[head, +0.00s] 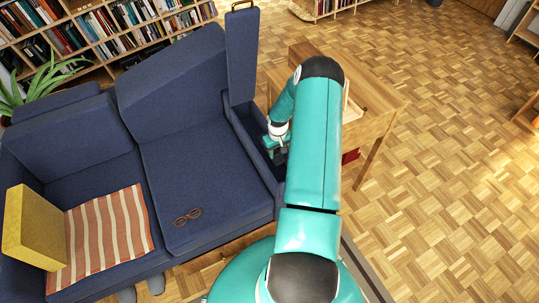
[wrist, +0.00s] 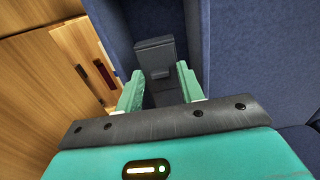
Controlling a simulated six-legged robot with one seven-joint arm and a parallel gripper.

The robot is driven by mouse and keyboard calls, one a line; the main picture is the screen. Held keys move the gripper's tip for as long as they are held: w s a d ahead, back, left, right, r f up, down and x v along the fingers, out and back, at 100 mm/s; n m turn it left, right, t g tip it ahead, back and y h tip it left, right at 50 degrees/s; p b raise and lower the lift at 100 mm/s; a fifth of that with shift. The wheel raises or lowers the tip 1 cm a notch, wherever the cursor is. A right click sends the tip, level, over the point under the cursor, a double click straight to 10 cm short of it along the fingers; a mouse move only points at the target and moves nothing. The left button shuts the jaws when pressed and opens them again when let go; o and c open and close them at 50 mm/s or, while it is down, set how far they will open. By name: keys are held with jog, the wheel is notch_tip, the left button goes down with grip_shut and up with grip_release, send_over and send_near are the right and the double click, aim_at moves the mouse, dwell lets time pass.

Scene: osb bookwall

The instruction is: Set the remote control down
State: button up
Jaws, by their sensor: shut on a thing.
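The remote control (wrist: 156,58) is a dark grey block between the two green fingers of my gripper (wrist: 159,78) in the wrist view. My gripper (head: 275,145) is shut on it, at the open storage box in the armrest (head: 248,119) of the blue sofa. In the head view the gripper is small and partly behind my own arm, and the remote is hard to make out. Blue walls of the armrest stand around the gripper in the wrist view. I cannot tell whether the remote touches the box floor.
The armrest lid (head: 241,55) stands upright behind the box. A wooden side table (head: 377,98) stands close to the right, with a red item (head: 350,156) below. Glasses (head: 187,216), a striped blanket (head: 110,233) and a yellow cushion (head: 32,228) lie on the sofa.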

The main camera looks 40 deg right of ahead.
notch_tip(320, 180, down, 9)
jog(key=shift+w+a+f, duration=0.1)
dwell(0.3)
jog(key=o, duration=1.1)
